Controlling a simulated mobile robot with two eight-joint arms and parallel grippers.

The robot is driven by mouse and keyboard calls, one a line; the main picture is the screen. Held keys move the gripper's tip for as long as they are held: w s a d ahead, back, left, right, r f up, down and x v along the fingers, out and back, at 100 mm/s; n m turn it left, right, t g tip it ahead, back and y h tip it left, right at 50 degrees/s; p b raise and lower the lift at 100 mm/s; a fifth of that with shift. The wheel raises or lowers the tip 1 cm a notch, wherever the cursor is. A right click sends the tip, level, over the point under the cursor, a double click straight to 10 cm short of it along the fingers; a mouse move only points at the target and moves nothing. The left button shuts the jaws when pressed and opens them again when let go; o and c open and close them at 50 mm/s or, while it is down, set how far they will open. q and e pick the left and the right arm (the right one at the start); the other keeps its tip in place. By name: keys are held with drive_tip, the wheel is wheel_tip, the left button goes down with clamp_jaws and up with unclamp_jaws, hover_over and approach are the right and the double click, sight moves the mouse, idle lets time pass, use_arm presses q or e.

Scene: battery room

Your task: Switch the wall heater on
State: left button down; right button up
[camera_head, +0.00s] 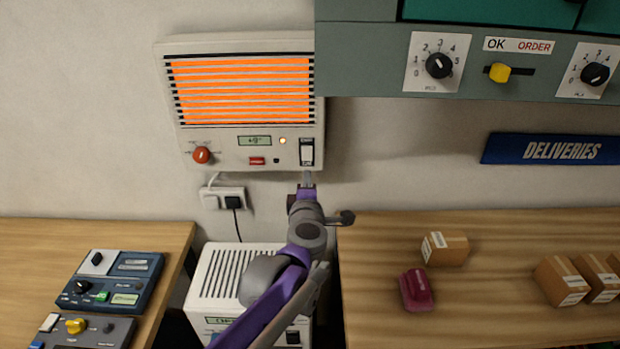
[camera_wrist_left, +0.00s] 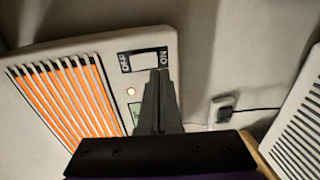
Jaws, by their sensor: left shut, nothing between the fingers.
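The wall heater (camera_head: 240,95) hangs on the wall; its grille bars glow orange and its small round lamp (camera_head: 283,141) is lit amber. Its rocker switch (camera_head: 307,152) is at the lower right of its front. In the left wrist view the switch (camera_wrist_left: 143,60) carries OFF and ON marks. My left gripper (camera_head: 308,176) is shut and empty, pointing up just under the switch. In the left wrist view its fingertips (camera_wrist_left: 159,73) overlap the ON end; I cannot tell whether they touch it. My right gripper is not in view.
The heater also has a red knob (camera_head: 202,155), a display (camera_head: 254,141) and a red button (camera_head: 257,161). A socket (camera_head: 223,199) with plugs is below. A grey-green cabinet (camera_head: 365,60) juts out at upper right. Desks stand on both sides, with a white vented unit (camera_head: 212,285) between.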

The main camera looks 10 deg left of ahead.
use_arm(q)
drive_tip(key=s+d+f, duration=0.1)
drive_tip(key=s, duration=0.7)
drive_tip(key=shift+s+d+f+b, duration=0.2)
drive_tip(key=shift+s+d+b, duration=0.1)
drive_tip(key=shift+b, duration=0.15)
drive_tip(key=shift+w, duration=0.1)
drive_tip(key=shift+r, duration=0.1)
